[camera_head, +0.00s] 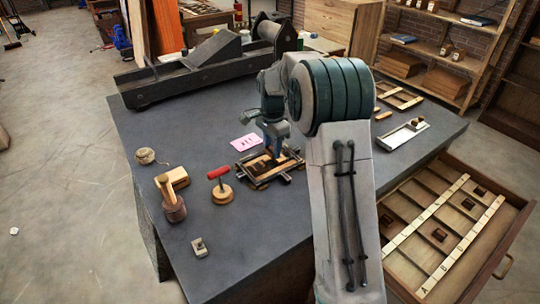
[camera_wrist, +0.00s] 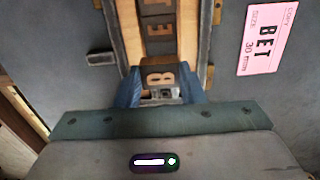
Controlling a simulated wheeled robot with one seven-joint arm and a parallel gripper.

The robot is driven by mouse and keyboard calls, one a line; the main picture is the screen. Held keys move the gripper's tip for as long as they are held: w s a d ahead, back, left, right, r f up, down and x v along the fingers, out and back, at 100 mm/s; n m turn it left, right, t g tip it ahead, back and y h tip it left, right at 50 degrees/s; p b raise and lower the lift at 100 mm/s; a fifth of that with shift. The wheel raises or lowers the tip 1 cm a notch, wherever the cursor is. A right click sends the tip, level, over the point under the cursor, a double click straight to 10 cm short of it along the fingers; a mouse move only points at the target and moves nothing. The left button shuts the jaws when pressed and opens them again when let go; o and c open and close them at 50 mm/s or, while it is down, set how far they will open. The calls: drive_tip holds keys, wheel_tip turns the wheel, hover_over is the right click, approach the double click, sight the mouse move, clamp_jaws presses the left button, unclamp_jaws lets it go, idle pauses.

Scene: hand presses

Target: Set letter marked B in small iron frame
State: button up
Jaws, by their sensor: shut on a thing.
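My gripper (camera_wrist: 160,88) is shut on a dark block with a tan letter B (camera_wrist: 158,75), held between its two blue fingertips. In the head view my gripper (camera_head: 275,150) points down over the small frame (camera_head: 262,181) on the table, hiding part of it. In the wrist view, wooden strips of the frame (camera_wrist: 204,40) run along both sides of a row of dark blocks. A block marked E (camera_wrist: 160,28) lies just beyond the B, in line with it, and another block is partly cut off above. I cannot tell whether the B is fully down.
A pink card (camera_wrist: 268,36) reading BET lies beside the frame. A black press (camera_head: 200,66) is behind. An open compartmented drawer (camera_head: 515,203) juts out at right.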

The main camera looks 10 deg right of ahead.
sight(271, 165)
drive_tip(key=shift+a+f, duration=0.2)
drive_tip(key=shift+a, duration=0.05)
wheel_tip(271, 165, down, 4)
drive_tip(key=shift+r+p, duration=0.1)
drive_tip(key=shift+p, duration=0.25)
